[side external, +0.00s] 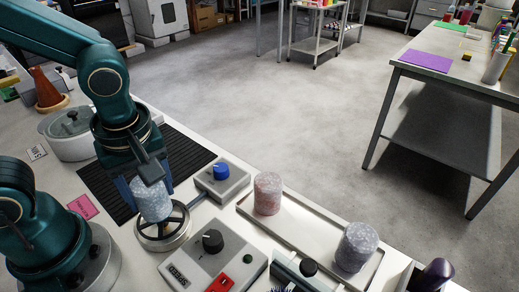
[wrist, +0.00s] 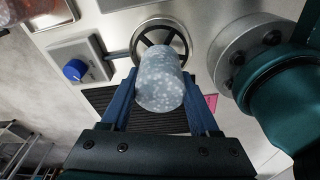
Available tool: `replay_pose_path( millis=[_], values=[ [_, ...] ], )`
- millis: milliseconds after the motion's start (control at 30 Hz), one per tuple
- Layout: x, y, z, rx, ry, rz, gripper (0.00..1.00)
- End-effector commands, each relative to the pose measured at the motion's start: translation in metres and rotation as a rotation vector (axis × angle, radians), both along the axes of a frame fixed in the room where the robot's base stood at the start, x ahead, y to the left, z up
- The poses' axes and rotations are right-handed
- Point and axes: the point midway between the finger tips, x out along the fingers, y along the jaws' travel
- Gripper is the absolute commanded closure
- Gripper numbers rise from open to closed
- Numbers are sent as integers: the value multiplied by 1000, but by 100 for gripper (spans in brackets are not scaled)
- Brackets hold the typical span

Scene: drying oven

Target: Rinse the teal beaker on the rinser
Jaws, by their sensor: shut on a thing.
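A pale blue-grey speckled beaker (side external: 152,202), which I take for the teal one, is between the fingers of my gripper (side external: 148,184). My gripper is shut on its sides. The rinser (side external: 165,236), a round metal ring with dark spokes, is right below the beaker in the side view. In the wrist view the beaker (wrist: 161,82) is large between the blue fingers and covers part of the rinser (wrist: 150,28). The beaker looks roughly upright or inverted; its mouth is not clear. I cannot tell whether it touches the rinser.
A box with a blue knob (side external: 220,173) adjoins the rinser. A black-knobbed control box (side external: 202,256) is in front. A tray (side external: 301,232) holds a pinkish beaker (side external: 267,194) and a grey-purple one (side external: 356,247). A dark ribbed mat (side external: 108,192) lies behind, by a lidded pot (side external: 72,140).

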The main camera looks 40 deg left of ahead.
Motion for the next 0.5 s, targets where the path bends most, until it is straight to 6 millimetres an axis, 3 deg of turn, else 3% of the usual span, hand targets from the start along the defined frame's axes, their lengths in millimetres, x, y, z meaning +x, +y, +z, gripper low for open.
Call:
replay_pose_path(
  millis=[500],
  values=[
    [0, 0, -18, 0, 0, 0, 91]
  ],
)
